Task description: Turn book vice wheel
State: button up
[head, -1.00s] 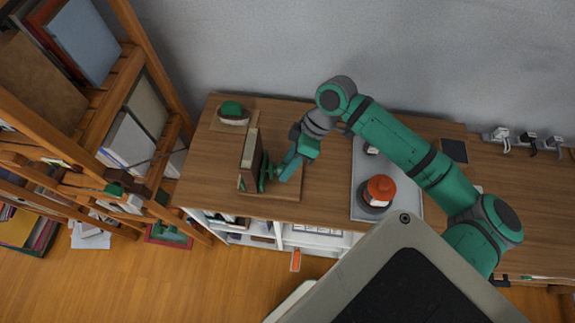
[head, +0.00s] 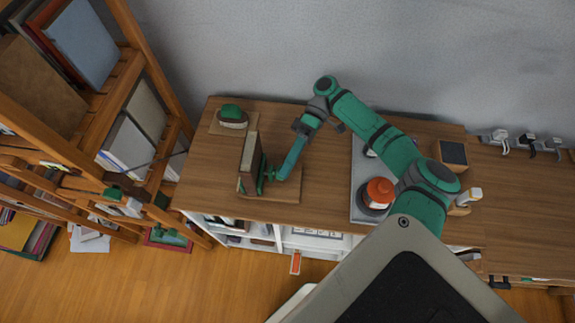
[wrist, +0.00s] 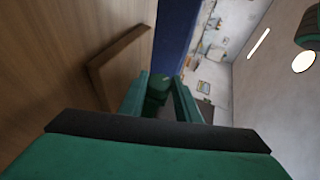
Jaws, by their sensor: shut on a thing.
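The book vice stands on a wooden base (head: 287,187) at the left of the desk. A brown book (head: 249,153) stands upright in it, beside a green plate (head: 259,170). The green vice wheel (head: 267,175) is on the right side of the vice, partly hidden by my gripper (head: 277,176). My gripper reaches it from the upper right. In the wrist view my fingers (wrist: 160,98) are shut on the green wheel (wrist: 157,88), which shows between them. The wheel's exact turn angle cannot be told.
A green-topped stamp-like thing (head: 232,113) sits behind the vice. A grey tray (head: 362,205) with an orange-topped pot (head: 379,191) is to the right. A wooden shelf (head: 147,60) with books stands close at the left. Bare desk (head: 325,180) lies between vice and tray.

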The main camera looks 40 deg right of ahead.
jog(key=shift+f+m+g+y, duration=0.2)
jog(key=shift+m+g+y, duration=0.25)
jog(key=shift+y, duration=0.55)
jog(key=o, duration=1.1)
jog(key=shift+c, duration=0.2)
